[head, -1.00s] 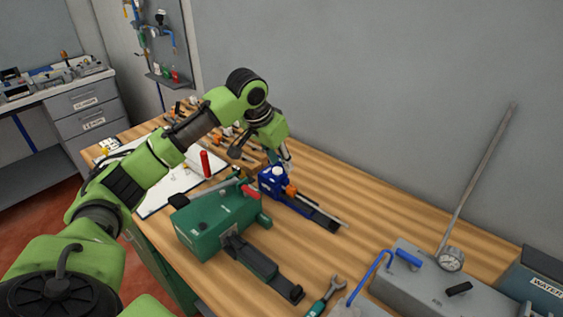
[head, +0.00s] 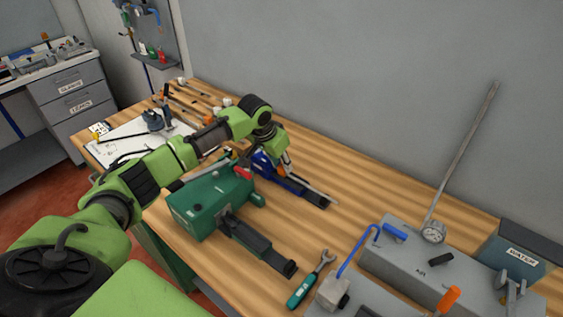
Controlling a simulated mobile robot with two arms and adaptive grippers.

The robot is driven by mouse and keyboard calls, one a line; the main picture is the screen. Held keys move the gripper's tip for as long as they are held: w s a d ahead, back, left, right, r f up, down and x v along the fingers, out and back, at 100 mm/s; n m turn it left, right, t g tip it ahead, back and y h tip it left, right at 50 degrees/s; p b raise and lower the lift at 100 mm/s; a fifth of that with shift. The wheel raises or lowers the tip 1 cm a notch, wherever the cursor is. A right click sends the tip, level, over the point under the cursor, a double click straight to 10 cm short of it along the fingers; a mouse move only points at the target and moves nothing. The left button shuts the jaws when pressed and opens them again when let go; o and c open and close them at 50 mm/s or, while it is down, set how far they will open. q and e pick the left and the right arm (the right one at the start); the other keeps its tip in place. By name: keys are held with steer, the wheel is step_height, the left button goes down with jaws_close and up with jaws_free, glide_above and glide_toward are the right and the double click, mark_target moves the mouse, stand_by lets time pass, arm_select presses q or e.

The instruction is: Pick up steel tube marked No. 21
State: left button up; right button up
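A thin steel tube (head: 319,190) lies along the blue bench tool (head: 266,163), its free end pointing to the lower right. No marking can be read on it, so I cannot tell if it is No. 21. My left gripper (head: 287,169) points down over the blue tool, beside the tube's near end. Its fingers are small and partly merged with the tool, so I cannot tell whether they are open or touch the tube. The forearm hides part of the tool. My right gripper is out of view.
A green machine (head: 209,205) with a black rail stands in front of the blue tool. A wrench (head: 311,280) lies to its right. A grey pump box (head: 412,262) with a gauge and a tall lever stands further right. Several thin rods lie at the back left.

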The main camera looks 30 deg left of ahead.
arm_select(q)
steer(key=shift+w+f, duration=0.25)
steer(key=shift+f, duration=0.4)
jaws_close()
steer(key=shift+d, duration=0.1)
